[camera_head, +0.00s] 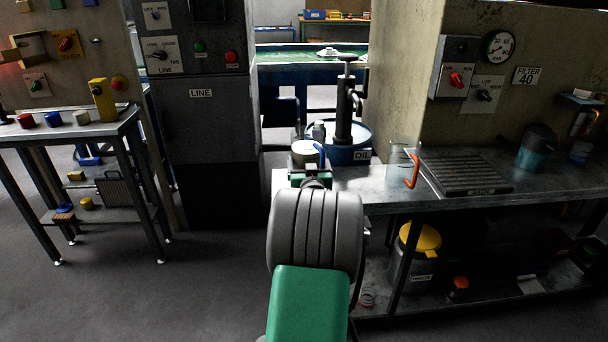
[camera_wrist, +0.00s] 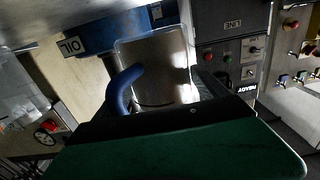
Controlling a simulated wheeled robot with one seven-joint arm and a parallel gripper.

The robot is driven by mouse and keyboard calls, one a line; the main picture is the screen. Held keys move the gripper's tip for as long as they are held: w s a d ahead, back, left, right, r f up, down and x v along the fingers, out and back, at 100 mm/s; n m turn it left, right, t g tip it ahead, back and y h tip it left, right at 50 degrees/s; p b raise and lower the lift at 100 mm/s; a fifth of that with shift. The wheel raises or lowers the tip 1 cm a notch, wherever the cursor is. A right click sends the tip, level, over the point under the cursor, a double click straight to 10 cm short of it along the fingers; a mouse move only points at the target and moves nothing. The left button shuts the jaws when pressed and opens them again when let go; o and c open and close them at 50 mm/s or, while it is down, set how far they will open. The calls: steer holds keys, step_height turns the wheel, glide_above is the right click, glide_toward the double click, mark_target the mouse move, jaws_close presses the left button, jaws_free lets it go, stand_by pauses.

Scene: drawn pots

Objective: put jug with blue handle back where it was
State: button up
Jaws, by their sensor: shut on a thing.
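The jug with the blue handle (camera_head: 304,154) is a pale, clear-walled vessel at the left end of the metal bench, seen beyond my wrist. Its blue handle (camera_head: 320,153) is on its right side. My gripper (camera_head: 311,171) is shut on the jug; its fingers are mostly hidden behind my arm. In the wrist view the jug (camera_wrist: 160,68) fills the middle, with its blue handle (camera_wrist: 122,90) at its left, just beyond the dark edge of my gripper. I cannot tell whether the jug's base touches the bench.
The metal bench (camera_head: 375,182) runs to the right. On it are a clear jug with an orange handle (camera_head: 411,170), a ribbed grey tray (camera_head: 470,172) and a dark teal-banded pot (camera_head: 535,148). A blue drum marked OIL (camera_head: 362,155) with a pump stands behind. Open floor lies left.

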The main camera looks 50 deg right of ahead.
steer(key=shift+w+d+f, duration=0.25)
steer(key=shift+w+f, duration=0.3)
steer(key=shift+w, duration=0.1)
steer(key=shift+w+f, duration=0.15)
steer(key=shift+f, duration=1.55)
steer(key=shift+f+b, duration=0.2)
steer(key=shift+b, duration=0.1)
steer(key=o, duration=2)
steer(key=shift+f, duration=0.1)
steer(key=shift+c, duration=0.2)
